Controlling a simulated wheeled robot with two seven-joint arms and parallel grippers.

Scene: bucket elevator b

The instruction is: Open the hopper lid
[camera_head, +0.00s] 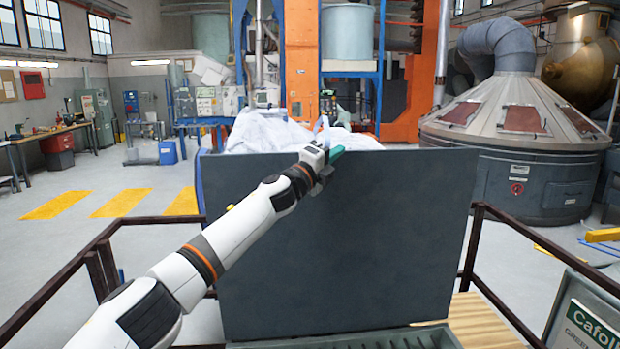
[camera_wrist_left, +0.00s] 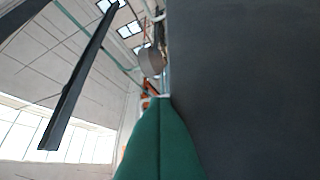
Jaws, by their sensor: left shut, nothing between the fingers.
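The hopper lid (camera_head: 350,235) is a large dark grey flat panel that stands raised, about upright, in the middle of the head view. In the left wrist view the lid (camera_wrist_left: 250,90) fills the right side as a dark flat surface. My left gripper (camera_head: 337,155) is at the lid's upper edge, on the side facing me. Its green fingers (camera_wrist_left: 160,140) are shut with nothing between them and lie close along the lid; I cannot tell whether they touch it. The hopper's rim and grating (camera_head: 400,339) show just below the lid. My right gripper is out of view.
Brown railings stand at the left (camera_head: 60,275) and right (camera_head: 520,235) of the lid. White sacks (camera_head: 265,132) are behind it. A green-and-white sign (camera_head: 590,325) is at the lower right. A large grey conical vessel (camera_head: 515,135) stands farther back at right.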

